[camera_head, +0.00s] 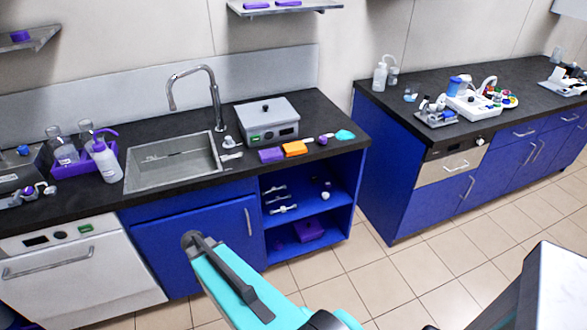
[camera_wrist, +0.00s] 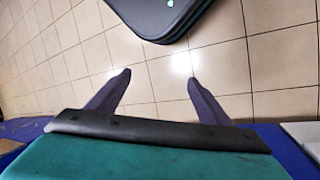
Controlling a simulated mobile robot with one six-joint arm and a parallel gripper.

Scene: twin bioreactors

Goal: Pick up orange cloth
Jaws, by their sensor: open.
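The orange cloth (camera_head: 294,149) lies flat near the front edge of the black sink counter (camera_head: 240,182) in the head view. A purple piece (camera_head: 271,155) lies close on its left and a teal one (camera_head: 345,135) further right. My gripper (camera_wrist: 158,77) shows in the wrist view with two dark fingers spread apart and nothing between them. Tiled floor is behind the fingers. The cloth is not in the wrist view. In the head view my teal arm reaches up in front of the blue cabinets, below and left of the cloth; the fingers cannot be made out there.
A grey box-shaped device (camera_head: 268,121) stands just behind the cloth. The sink (camera_head: 173,161) with a tall faucet (camera_head: 198,90) is to the left. Below the cloth is an open blue shelf (camera_head: 310,205). A second counter (camera_head: 520,98) stands right across a floor gap.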

